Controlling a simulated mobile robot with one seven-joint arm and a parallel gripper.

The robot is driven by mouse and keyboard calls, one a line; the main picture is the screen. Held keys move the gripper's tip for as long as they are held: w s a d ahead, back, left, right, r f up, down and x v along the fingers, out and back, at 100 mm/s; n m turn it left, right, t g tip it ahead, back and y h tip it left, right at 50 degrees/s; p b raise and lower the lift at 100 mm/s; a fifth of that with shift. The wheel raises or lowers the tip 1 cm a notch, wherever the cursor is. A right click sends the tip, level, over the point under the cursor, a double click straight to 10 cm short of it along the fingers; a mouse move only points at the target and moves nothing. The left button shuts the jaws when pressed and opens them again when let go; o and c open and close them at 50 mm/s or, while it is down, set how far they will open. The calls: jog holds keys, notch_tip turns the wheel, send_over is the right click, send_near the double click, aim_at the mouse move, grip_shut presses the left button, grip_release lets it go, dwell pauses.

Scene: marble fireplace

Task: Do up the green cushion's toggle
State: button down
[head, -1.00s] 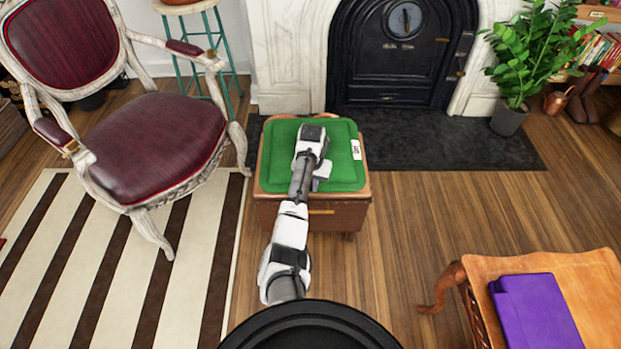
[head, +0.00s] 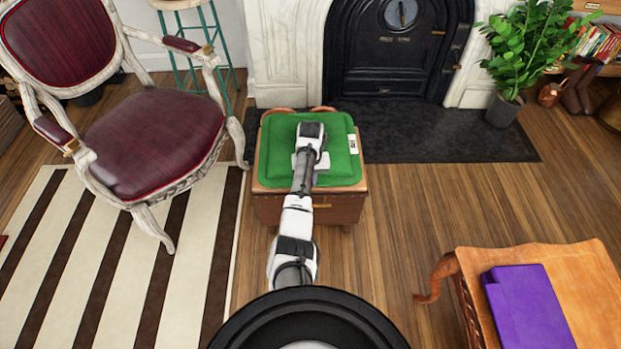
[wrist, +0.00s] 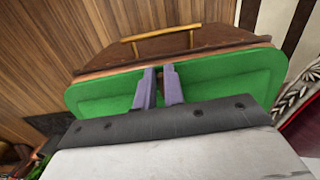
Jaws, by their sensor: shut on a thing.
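The green cushion (head: 278,160) lies flat on a brown wooden chest, with a white label (head: 352,145) near its right edge. It also fills the middle of the wrist view (wrist: 225,80). My gripper (wrist: 160,74) is at the cushion's edge nearest the chest's handle, its two purple-grey fingers a small gap apart. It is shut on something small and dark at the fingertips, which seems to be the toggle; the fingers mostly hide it. I cannot make out a loop.
The brown chest (head: 285,208) stands before the black fireplace (head: 385,60). A red chair (head: 150,140) is close on the left. A wooden table (head: 585,265) with a purple item (head: 535,305) is at lower right. Bare floor lies between chest and table.

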jog(key=c, duration=1.5)
grip_release()
notch_tip(320, 180, up, 14)
jog(key=shift+f, duration=0.1)
